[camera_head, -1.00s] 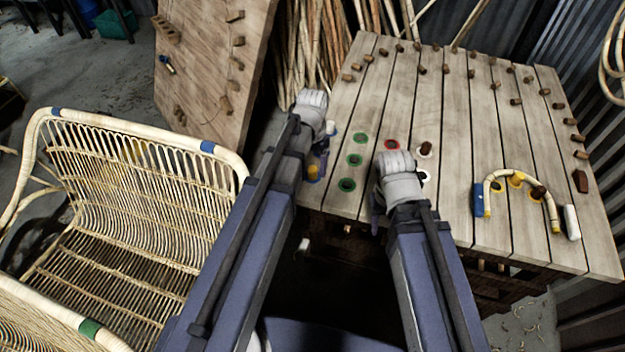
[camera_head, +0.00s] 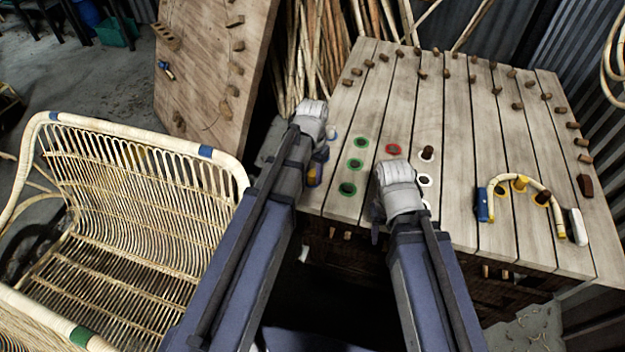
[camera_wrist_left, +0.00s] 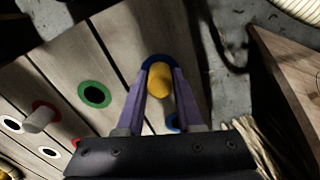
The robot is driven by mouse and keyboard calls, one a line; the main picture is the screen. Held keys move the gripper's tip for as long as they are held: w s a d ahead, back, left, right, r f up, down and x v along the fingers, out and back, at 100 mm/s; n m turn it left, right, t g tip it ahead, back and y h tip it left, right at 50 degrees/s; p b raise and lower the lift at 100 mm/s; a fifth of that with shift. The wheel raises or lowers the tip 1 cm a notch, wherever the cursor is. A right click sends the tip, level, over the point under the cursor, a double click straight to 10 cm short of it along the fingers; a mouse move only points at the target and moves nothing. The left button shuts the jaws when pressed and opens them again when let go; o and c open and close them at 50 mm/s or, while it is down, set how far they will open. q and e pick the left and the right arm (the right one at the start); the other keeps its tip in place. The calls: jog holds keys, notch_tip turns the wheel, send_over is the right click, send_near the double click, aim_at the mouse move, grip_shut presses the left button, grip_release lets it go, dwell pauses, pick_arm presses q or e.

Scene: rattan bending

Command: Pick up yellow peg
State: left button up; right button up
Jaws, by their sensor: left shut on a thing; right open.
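The yellow peg (camera_wrist_left: 160,80) is between the purple fingers of my left gripper (camera_wrist_left: 160,92) in the left wrist view. The fingers are shut on it. A blue ring (camera_wrist_left: 150,62) shows around and behind the peg at the table's edge; I cannot tell whether the peg still sits in its hole. In the head view, the peg (camera_head: 312,177) is a small yellow patch beside my left gripper (camera_head: 320,165), at the table's left edge. My right gripper (camera_head: 377,222) is open over the table's near edge; its fingertips are mostly hidden by its wrist.
The plank table (camera_head: 450,190) holds green-ringed holes (camera_head: 355,163), a red-ringed hole (camera_head: 393,150) and several brown pegs. A curved rattan piece (camera_head: 525,178) lies around yellow pegs (camera_head: 520,183) between blue (camera_head: 484,205) and white (camera_head: 577,227) blocks. A rattan seat (camera_head: 120,210) stands left.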

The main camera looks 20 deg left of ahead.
aim_at(313, 172)
pick_arm(q)
grip_shut()
notch_tip(313, 172, up, 10)
jog(key=p, duration=1)
jog(key=shift+r, duration=0.1)
dwell(0.5)
